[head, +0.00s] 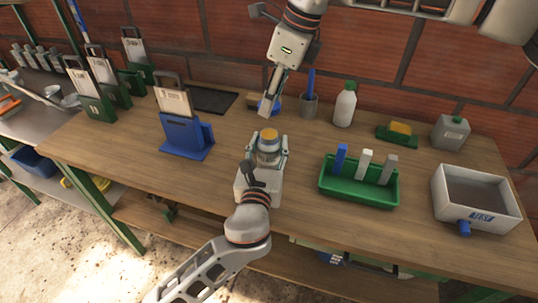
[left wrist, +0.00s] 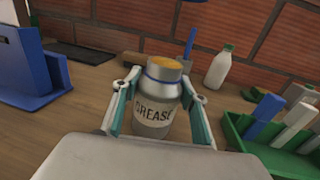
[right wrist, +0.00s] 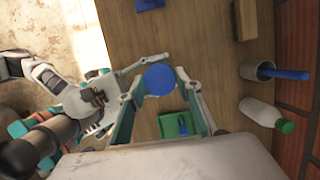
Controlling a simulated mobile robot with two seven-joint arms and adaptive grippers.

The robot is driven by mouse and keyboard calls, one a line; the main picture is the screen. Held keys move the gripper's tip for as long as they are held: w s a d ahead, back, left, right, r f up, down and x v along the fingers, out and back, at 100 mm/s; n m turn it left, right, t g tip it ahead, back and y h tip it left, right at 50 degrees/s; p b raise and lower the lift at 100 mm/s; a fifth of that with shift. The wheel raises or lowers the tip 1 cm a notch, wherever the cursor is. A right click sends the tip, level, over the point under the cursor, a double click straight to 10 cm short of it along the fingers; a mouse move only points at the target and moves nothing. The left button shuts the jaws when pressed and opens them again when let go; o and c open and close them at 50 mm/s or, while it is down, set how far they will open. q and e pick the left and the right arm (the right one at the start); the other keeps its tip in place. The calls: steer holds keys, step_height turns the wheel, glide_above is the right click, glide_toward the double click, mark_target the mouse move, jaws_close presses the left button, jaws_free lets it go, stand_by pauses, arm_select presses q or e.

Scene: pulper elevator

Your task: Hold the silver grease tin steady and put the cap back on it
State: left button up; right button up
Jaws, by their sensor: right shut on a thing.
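The silver grease tin (head: 268,146) stands upright near the middle of the bench, its top uncapped and yellow-orange grease showing. Its GREASE label and a blue band near the neck show in the left wrist view (left wrist: 154,112). My right gripper (head: 269,104) is shut on the round blue cap (right wrist: 159,80), above the bench and behind the tin in the head view. The cap is apart from the tin. In the right wrist view, the cap hides the tin.
A blue stand (head: 186,137) is left of the tin; a green tray (head: 358,190) with upright blocks is right. A cup (head: 309,106) and white bottle (head: 345,104) stand behind. A grey box (head: 476,197) is far right. Bare wood surrounds the tin.

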glide_above(268, 133)
steer(key=shift+s+d+f, duration=0.1)
steer(key=shift+d+f, duration=0.1)
steer(key=shift+f, duration=1.05)
steer(key=shift+s+d+f, duration=0.1)
steer(key=shift+d+f, duration=0.05)
steer(key=shift+f, duration=1.1)
steer(key=shift+f, duration=0.1)
steer(key=shift+f, duration=0.8)
steer(key=shift+f, duration=0.55)
